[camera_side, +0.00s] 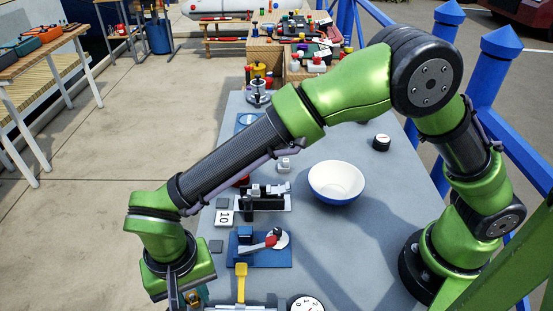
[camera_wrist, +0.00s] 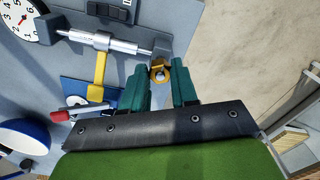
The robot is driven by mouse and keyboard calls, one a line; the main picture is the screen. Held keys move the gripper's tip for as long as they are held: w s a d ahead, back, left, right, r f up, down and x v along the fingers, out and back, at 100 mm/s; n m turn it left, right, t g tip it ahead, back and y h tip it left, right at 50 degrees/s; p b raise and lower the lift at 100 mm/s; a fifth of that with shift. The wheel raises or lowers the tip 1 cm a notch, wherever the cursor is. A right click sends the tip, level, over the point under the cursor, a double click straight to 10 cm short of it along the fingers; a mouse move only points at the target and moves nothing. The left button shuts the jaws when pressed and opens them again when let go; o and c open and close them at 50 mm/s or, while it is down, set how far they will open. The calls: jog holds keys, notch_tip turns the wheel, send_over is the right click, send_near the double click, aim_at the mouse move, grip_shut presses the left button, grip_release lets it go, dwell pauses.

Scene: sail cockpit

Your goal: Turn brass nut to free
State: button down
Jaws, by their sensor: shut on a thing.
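The brass nut (camera_wrist: 159,72) shows in the wrist view as a yellow ring with a grey centre, on a grey fitting near the table's edge. My gripper (camera_wrist: 160,66) has its two teal fingers on either side of the nut and is shut on it. In the side view my gripper (camera_side: 188,297) points down at the bottom left, at the table's left edge. The nut is mostly hidden there by the fingers and cut off by the frame's lower edge. How far the nut has turned cannot be told.
A silver rod with a yellow lever (camera_side: 241,272) lies close to my gripper. A blue plate with a red-tipped lever (camera_side: 265,248) and a dial (camera_side: 305,303) are nearby.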

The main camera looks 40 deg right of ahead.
aim_at(192, 298)
jog(key=shift+m, duration=0.5)
jog(key=c, duration=0.9)
grip_release()
jog(key=shift+o, duration=0.2)
notch_tip(192, 298, up, 17)
